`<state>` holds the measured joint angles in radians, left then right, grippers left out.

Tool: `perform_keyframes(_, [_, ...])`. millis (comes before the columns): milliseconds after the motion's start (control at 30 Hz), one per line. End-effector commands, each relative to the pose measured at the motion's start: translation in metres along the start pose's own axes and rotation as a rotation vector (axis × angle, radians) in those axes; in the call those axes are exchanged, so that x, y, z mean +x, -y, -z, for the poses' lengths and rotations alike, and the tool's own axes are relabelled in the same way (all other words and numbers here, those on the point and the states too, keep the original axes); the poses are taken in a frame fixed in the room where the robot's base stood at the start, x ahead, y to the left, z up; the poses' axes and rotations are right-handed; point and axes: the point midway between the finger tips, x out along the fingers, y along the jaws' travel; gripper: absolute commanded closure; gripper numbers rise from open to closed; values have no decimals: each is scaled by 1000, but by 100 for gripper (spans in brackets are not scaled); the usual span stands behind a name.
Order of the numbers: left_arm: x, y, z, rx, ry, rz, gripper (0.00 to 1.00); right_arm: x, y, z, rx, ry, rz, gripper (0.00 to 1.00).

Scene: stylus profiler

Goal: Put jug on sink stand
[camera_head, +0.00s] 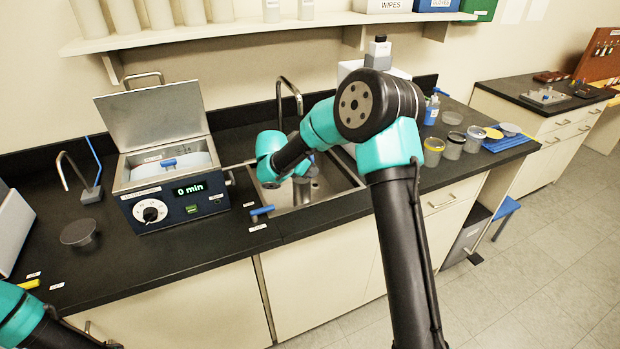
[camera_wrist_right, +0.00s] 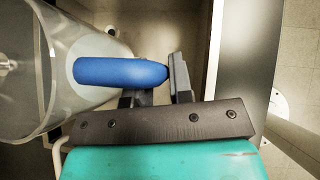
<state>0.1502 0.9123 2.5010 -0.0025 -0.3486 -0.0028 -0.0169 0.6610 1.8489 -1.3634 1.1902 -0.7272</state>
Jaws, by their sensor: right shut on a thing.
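The jug (camera_wrist_right: 60,110), a clear grey vessel with a blue handle (camera_wrist_right: 122,72), fills the left of the right wrist view. My right gripper (camera_wrist_right: 165,82) is shut on that handle. In the head view my right arm reaches over the steel sink (camera_head: 345,180), and its wrist hides much of the basin. A grey shape (camera_head: 312,188) shows in the basin below the wrist; I cannot tell whether it is the jug or the sink stand. My left gripper is out of view; only part of my left arm shows at the lower left.
An ultrasonic bath (camera_head: 170,205) with a raised lid and "0 min" display stands left of the sink. A blue-handled item (camera_head: 262,211) lies at the sink's left front edge. The tap (camera_head: 290,92) rises behind. Several jars (camera_head: 433,150) stand to the right.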

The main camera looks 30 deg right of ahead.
Motion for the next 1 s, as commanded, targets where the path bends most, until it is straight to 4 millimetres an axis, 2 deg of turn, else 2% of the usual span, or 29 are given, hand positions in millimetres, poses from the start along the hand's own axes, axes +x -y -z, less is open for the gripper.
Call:
perform_keyframes(233, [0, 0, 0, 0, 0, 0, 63, 23, 0, 22, -1, 1, 2, 100])
perform_keyframes(667, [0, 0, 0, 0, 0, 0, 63, 26, 0, 27, 1, 1, 0, 100])
perform_keyframes(700, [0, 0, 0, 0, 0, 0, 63, 27, 0, 27, 0, 0, 0, 77])
perform_keyframes(933, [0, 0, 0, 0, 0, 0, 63, 27, 0, 27, 0, 0, 0, 55])
perform_keyframes(1000, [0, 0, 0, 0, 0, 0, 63, 26, 0, 27, 0, 0, 0, 54])
